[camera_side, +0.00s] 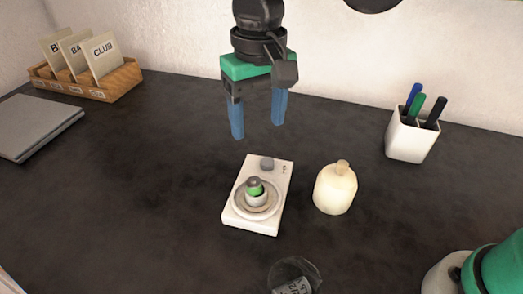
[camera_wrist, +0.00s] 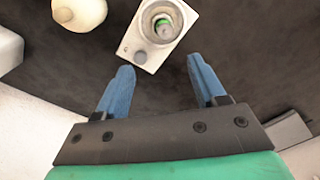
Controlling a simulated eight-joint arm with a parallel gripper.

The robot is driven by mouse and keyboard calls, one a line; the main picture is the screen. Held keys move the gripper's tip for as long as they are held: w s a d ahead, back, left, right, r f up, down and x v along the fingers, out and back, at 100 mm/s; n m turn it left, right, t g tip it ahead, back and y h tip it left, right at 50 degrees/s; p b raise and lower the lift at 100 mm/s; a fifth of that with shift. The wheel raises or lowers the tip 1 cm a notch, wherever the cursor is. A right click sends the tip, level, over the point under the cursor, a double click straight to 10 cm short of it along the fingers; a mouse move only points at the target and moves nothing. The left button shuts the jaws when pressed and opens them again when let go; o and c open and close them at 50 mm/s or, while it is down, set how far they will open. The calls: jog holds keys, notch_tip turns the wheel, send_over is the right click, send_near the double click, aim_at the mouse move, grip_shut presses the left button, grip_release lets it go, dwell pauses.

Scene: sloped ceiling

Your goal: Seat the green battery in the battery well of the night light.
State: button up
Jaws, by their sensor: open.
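The night light (camera_side: 273,178) is a white box lying on the dark table, with a grey knob at its far end and a round ringed well near its front end. The green battery (camera_side: 254,188) stands in that well, with its green band and grey top above the rim. In the wrist view the night light (camera_wrist: 138,51) is at the top centre, and the battery (camera_wrist: 163,23) shows inside the ring. Whether it is fully down cannot be told. My gripper (camera_side: 258,128) is open and empty, above and behind the night light; its blue fingers (camera_wrist: 160,78) are apart.
A cream bottle (camera_side: 335,189) stands just right of the night light. A clear round item with a label (camera_side: 294,280) is at the front. A white pen cup (camera_side: 411,137) is at right, a wooden card holder (camera_side: 118,84) and grey laptop-like slab (camera_side: 35,125) at left. The table between is clear.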

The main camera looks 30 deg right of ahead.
jog(key=s+d+f+t, duration=0.2)
jog(key=d+t, duration=0.1)
jog(key=d, duration=0.6)
jog(key=s+d+f+t, duration=0.2)
jog(key=d+t, duration=0.2)
jog(key=d, duration=0.6)
jog(key=shift+s+m, duration=0.3)
jog(key=shift+s, duration=0.1)
